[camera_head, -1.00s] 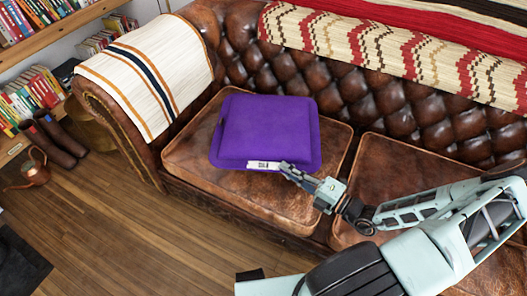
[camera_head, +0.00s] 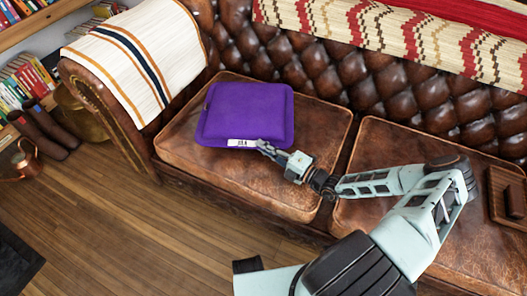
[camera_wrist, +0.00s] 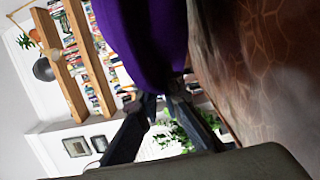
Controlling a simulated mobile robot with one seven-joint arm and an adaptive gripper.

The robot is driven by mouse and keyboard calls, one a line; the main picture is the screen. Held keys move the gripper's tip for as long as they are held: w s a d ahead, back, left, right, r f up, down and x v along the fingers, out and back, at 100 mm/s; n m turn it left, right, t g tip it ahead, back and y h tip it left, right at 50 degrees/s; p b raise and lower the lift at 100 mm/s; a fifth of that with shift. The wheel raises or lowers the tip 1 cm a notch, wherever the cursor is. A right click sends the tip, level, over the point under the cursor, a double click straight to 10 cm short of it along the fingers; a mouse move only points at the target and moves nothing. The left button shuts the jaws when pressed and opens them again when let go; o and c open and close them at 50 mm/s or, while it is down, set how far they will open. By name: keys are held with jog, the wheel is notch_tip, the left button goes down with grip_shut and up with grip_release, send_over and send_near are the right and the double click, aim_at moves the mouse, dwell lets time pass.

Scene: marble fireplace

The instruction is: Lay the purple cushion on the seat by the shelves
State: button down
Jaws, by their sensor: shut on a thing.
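The purple cushion (camera_head: 246,112) is over the left seat (camera_head: 300,130) of the brown leather sofa, the seat at the shelves' end. It looks flat, and its front edge carries a white label. My gripper (camera_head: 262,147) is shut on that front edge, near the label. In the wrist view the purple cushion (camera_wrist: 140,40) fills the top middle, with its edge between the fingertips of my gripper (camera_wrist: 160,97). The leather seat shows close beside it there. I cannot tell whether the whole underside touches the seat.
Bookshelves (camera_head: 25,85) stand at the left. A striped cloth (camera_head: 140,60) covers the sofa's left arm, and a patterned blanket (camera_head: 400,40) lies along the backrest. A brown tray (camera_head: 508,197) sits on the right seat. Boots and a copper pot are on the floor.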

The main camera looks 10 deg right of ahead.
jog(key=shift+f, duration=0.6)
jog(key=shift+f, duration=0.15)
jog(key=c, duration=2.1)
grip_release()
jog(key=shift+s+d, duration=0.1)
jog(key=shift+d, duration=0.05)
jog(key=p+v, duration=0.1)
jog(key=v, duration=1)
jog(key=shift+s+d, duration=0.25)
